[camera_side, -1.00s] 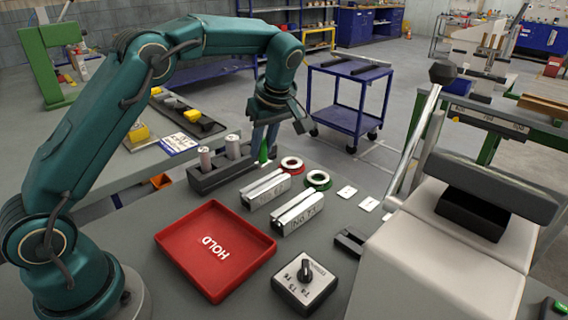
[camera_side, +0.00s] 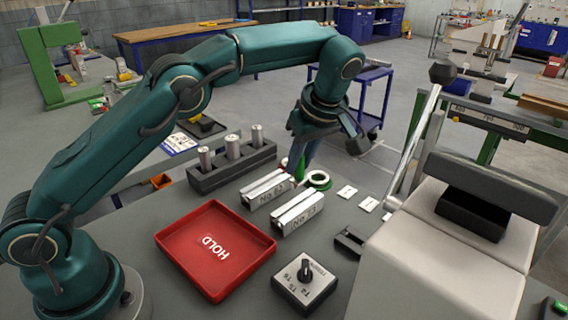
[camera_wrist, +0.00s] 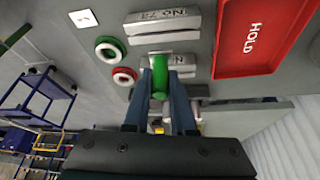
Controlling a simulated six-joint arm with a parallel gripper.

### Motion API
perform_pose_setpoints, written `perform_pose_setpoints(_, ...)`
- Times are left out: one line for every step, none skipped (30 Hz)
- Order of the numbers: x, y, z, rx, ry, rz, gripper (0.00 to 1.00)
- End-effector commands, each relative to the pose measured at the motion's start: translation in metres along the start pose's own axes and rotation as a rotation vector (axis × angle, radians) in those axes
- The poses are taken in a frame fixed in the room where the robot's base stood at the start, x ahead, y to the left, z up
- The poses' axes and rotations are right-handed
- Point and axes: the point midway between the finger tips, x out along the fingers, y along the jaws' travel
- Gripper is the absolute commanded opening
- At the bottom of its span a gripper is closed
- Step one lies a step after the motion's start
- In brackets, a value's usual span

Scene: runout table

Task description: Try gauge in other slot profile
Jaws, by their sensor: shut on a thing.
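My gripper (camera_wrist: 160,100) is shut on a green-handled gauge (camera_wrist: 160,82), held between its two blue-grey fingers. The gauge's tip is hidden.
A green ring (camera_side: 318,180) and a red ring (camera_wrist: 124,76) lie beside the blocks. A dark rack (camera_side: 225,172) with three metal cylinders stands behind. The red HOLD tray (camera_side: 172,244), a dial box (camera_side: 304,285) and white cards (camera_side: 347,191) are nearby.

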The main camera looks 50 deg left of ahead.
Motion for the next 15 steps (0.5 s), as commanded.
perform_pose_setpoints(0.002,0.0,0.001,0.0,0.0,0.0,0.0)
perform_pose_setpoints(0.004,0.0,0.001,0.001,0.0,-0.001,0.0)
perform_pose_setpoints(0.006,0.0,0.002,0.001,0.0,-0.002,0.0)
perform_pose_setpoints(0.008,0.0,0.003,0.001,0.0,-0.002,0.0)
perform_pose_setpoints(0.01,0.0,0.004,0.001,0.0,-0.002,0.0)
perform_pose_setpoints(0.013,-0.001,0.005,0.0,0.0,-0.002,0.0)
perform_pose_setpoints(0.015,-0.001,0.006,0.001,0.0,-0.002,0.0)
perform_pose_setpoints(0.017,-0.001,0.007,0.001,0.0,-0.002,0.0)
perform_pose_setpoints(0.02,-0.001,0.008,0.001,0.0,-0.002,0.0)
perform_pose_setpoints(0.022,-0.001,0.009,0.001,0.0,-0.002,0.0)
perform_pose_setpoints(0.024,0.0,0.01,0.001,0.0,-0.002,0.0)
perform_pose_setpoints(0.026,0.0,0.011,0.0,0.0,-0.002,0.0)
perform_pose_setpoints(0.028,0.0,0.011,0.0,0.0,-0.001,0.0)
perform_pose_setpoints(0.029,0.0,0.012,0.0,0.0,-0.001,0.0)
perform_pose_setpoints(0.031,0.0,0.013,0.0,0.0,-0.001,0.0)
